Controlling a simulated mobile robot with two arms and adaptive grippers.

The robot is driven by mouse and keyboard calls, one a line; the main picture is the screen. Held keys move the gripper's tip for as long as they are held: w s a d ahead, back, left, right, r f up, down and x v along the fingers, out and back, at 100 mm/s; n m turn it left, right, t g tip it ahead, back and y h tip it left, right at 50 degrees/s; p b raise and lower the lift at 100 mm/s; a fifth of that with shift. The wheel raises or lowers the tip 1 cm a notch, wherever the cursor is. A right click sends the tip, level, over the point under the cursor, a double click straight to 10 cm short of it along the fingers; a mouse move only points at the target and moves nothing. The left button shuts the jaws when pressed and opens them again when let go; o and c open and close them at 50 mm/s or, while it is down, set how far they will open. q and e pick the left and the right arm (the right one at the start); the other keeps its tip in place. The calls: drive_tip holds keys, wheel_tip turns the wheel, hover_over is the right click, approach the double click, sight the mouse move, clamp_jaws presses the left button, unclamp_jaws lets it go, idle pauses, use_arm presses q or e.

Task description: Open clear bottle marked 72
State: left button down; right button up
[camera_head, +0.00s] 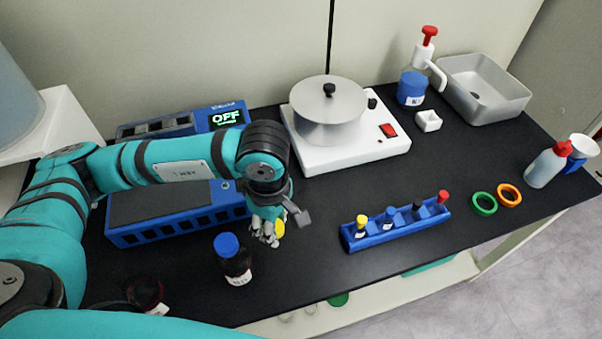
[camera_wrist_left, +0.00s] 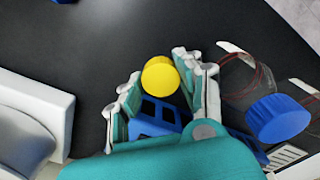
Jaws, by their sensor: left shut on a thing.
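My left gripper (camera_head: 268,238) is shut on a yellow cap (camera_wrist_left: 160,75), held between its fingertips above the black bench. The yellow cap also shows beside the fingers in the head view (camera_head: 278,228). What is under it is hidden. A dark-looking bottle (camera_head: 238,268) with a blue cap (camera_head: 228,244) and a white label stands left of and nearer than the gripper. A blue cap also shows at the right of the left wrist view (camera_wrist_left: 280,119), by a see-through bottle. I cannot read a 72 on any label. My right gripper is not in view.
A blue slotted block (camera_head: 170,230) lies left of the gripper. A blue rack (camera_head: 385,235) with several capped vials stands to the right. A white hotplate with a metal pot (camera_head: 328,108) is behind. A dark red bottle (camera_head: 145,290) is at the front left.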

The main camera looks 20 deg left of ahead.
use_arm(q)
drive_tip(key=n, duration=0.3)
drive_tip(key=d+n, duration=0.1)
drive_tip(key=shift+s+d+f, duration=0.1)
drive_tip(key=shift+s+f, duration=0.25)
drive_tip(key=shift+f, duration=0.05)
drive_tip(key=n, duration=0.3)
drive_tip(key=d+n, duration=0.1)
drive_tip(key=n, duration=0.1)
drive_tip(key=shift+s+f+p, duration=0.25)
drive_tip(key=shift+f+p, duration=0.15)
drive_tip(key=shift+w+d, duration=0.15)
drive_tip(key=shift+w, duration=0.15)
drive_tip(key=p, duration=0.3)
hover_over(325, 201)
drive_tip(key=shift+s+f, duration=0.25)
drive_tip(key=shift+f, duration=0.45)
drive_tip(key=shift+w+f+p, duration=0.15)
drive_tip(key=shift+f+p, duration=0.15)
drive_tip(key=shift+p, duration=0.1)
wheel_tip(325, 201, down, 2)
drive_tip(key=shift+f+p, duration=0.25)
drive_tip(key=shift+p, duration=0.15)
drive_tip(key=shift+f, duration=0.25)
